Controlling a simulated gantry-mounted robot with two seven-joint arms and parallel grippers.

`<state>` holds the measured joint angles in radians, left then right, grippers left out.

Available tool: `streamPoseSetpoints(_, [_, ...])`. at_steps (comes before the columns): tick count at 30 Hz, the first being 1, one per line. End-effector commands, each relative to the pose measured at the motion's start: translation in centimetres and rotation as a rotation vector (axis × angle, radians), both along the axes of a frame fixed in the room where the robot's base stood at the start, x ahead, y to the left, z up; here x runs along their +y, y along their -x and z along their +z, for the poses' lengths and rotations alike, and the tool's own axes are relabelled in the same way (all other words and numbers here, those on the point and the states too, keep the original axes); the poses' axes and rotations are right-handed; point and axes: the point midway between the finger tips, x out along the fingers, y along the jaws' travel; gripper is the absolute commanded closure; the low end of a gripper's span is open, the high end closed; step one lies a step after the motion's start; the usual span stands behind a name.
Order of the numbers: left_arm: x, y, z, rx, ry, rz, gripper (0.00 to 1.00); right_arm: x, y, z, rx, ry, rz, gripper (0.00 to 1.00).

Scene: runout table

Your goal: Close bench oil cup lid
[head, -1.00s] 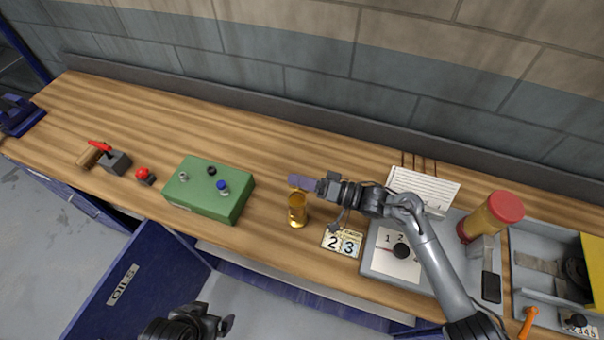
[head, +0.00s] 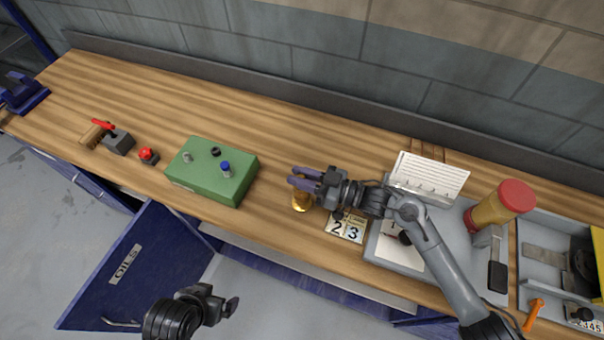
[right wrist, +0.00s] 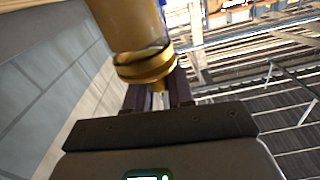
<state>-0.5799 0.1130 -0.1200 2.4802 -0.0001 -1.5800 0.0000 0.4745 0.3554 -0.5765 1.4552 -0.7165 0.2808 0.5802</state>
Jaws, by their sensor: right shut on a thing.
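The brass oil cup (head: 302,202) stands on the bench near its front edge, its upper part hidden behind my right gripper. In the right wrist view the cup's amber-gold body (right wrist: 132,22) fills the top, with the gold lid (right wrist: 146,68) against its end. My right gripper (head: 297,177) is at the cup's top, its fingers (right wrist: 158,92) shut on the lid's small knob. Whether the lid sits flush I cannot tell. My left gripper (head: 224,300) is open and empty, in front of the bench.
A green box (head: 210,172) with knobs stands left of the cup. A number card (head: 346,228) lies close right of it. Farther right are a grey tray (head: 392,255), a red-capped bottle (head: 500,205) and a grey bin (head: 537,283). A blue door (head: 125,265) hangs open below.

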Motion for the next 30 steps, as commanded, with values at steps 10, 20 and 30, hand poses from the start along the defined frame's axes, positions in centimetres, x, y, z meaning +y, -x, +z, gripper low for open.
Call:
streamPoseSetpoints(10, [0.27,0.03,-0.69,0.0,-0.011,-0.008,0.0,0.09,0.3,-0.43,-0.102,0.036,0.0,1.0])
streamPoseSetpoints(20, [0.28,0.04,-0.71,0.0,-0.012,-0.008,0.0,0.1,0.31,-0.46,-0.111,0.039,0.0,1.0])
streamPoseSetpoints(30, [0.02,0.02,-0.68,0.001,-0.001,-0.001,0.0,0.1,0.31,-0.46,-0.11,0.039,0.0,0.56])
